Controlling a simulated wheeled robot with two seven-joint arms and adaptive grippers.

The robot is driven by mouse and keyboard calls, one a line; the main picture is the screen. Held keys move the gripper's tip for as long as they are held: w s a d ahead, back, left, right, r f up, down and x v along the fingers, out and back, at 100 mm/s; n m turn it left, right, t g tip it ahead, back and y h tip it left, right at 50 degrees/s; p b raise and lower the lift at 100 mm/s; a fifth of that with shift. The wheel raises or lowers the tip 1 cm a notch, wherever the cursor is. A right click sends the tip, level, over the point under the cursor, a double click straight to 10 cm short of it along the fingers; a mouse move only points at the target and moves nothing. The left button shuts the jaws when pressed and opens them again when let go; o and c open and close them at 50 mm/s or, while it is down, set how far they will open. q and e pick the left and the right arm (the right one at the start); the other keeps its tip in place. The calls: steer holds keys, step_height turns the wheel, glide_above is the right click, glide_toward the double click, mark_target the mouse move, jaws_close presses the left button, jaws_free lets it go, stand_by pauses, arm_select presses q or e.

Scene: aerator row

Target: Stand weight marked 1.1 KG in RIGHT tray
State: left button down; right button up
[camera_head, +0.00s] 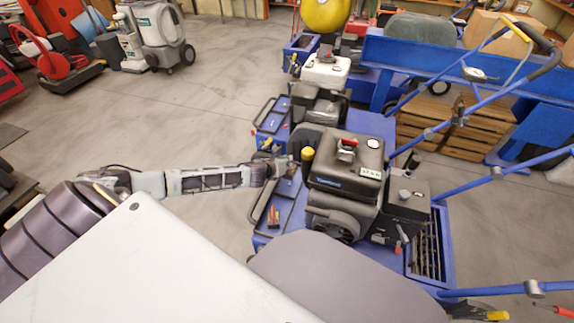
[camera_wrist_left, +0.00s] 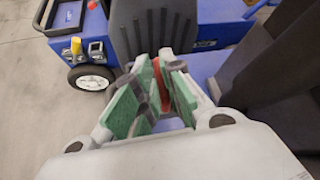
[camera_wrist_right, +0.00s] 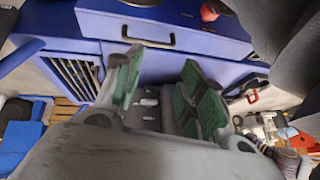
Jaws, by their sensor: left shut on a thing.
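My left gripper (camera_head: 283,168) reaches in from the left over the front of the near blue aerator. In the left wrist view its green-padded fingers (camera_wrist_left: 158,92) are closed on a small red thing (camera_wrist_left: 159,80), mostly hidden between them. I cannot read a mark on it or tell that it is the weight. My right gripper (camera_wrist_right: 160,88) shows only in the right wrist view; its green-padded fingers are apart with nothing seen between them. No tray marked RIGHT and no 1.1 KG mark can be made out.
The near aerator's black engine (camera_head: 346,165) stands right of my left gripper. Small red and yellow items (camera_head: 273,217) lie at its blue front. Another aerator with a white-topped engine (camera_head: 325,70) stands behind. Wooden pallets (camera_head: 455,125) are at the right.

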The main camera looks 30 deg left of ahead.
mark_target(284, 176)
arm_select(q)
step_height(284, 176, down, 4)
steer(key=shift+w+r+b, duration=0.1)
steer(key=shift+r+b, duration=0.1)
steer(key=shift+b, duration=0.75)
steer(key=shift+f, duration=0.35)
arm_select(e)
steer(key=shift+m+t+y, duration=0.3)
steer(key=shift+t, duration=0.2)
steer(key=f, duration=0.4)
steer(key=shift+w+a+f, duration=0.1)
steer(key=shift+a+f, duration=0.2)
steer(key=shift+a, duration=0.1)
arm_select(q)
steer(key=shift+f, duration=0.1)
steer(key=shift+f+b, duration=0.7)
steer(key=shift+f, duration=0.1)
steer(key=shift+f+b, duration=0.55)
steer(key=shift+f, duration=0.4)
arm_select(e)
steer(key=shift+a+f, duration=0.2)
steer(key=shift+f, duration=0.95)
arm_select(q)
steer(key=c, duration=2)
jaws_free()
steer(key=shift+f, duration=0.2)
steer(key=o, duration=0.5)
